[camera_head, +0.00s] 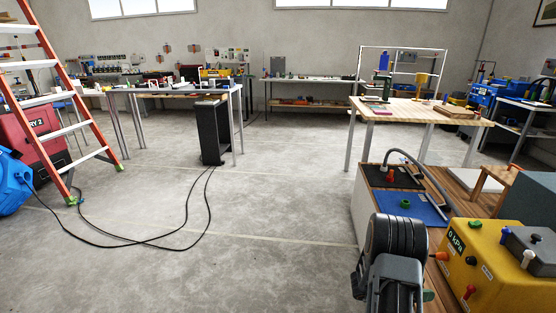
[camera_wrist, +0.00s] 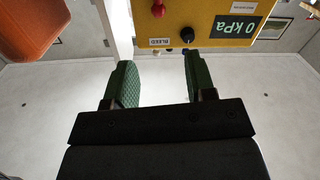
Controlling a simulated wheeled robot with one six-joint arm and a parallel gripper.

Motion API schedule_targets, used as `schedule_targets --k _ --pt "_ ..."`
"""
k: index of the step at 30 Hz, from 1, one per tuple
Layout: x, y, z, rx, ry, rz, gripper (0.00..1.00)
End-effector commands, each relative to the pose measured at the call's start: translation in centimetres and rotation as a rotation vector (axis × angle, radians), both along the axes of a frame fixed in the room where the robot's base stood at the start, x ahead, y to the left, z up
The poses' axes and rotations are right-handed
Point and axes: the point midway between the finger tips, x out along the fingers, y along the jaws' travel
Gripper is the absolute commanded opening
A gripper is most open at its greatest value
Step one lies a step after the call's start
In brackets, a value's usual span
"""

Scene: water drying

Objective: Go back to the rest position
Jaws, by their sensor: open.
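My gripper (camera_wrist: 160,82) is open, with its two green fingertips wide apart and nothing between them in the wrist view. A yellow box with a "0 kPa" display (camera_wrist: 212,18) lies just beyond the fingertips, upside down in that view. In the head view my arm rises at the lower middle, left of the yellow box (camera_head: 482,278). My fingers are mostly hidden there behind the arm. I cannot tell from these views whether the fingertips touch the box.
A bench with a blue mat (camera_head: 412,208), a green knob and a curved grey hose stands beyond my arm. An orange object (camera_wrist: 32,28) is close at the wrist view's upper left. A ladder (camera_head: 60,100) and loose black cables (camera_head: 150,243) are at left. The middle floor is clear.

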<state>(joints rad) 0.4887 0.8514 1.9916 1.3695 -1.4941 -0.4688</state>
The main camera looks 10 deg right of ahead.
Motion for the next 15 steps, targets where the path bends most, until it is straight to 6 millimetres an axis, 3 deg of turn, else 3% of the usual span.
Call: schedule_targets --k 5,8,12,15 --pt "4.1 0.8 5.2 0.087 -0.116 0.181 0.51" --pt "8.4 3.0 10.2 0.201 -0.215 0.392 0.51" --pt "14.0 8.9 18.1 0.403 -0.300 0.732 0.51" --pt "16.1 14.5 23.5 0.555 -0.296 0.962 0.51"
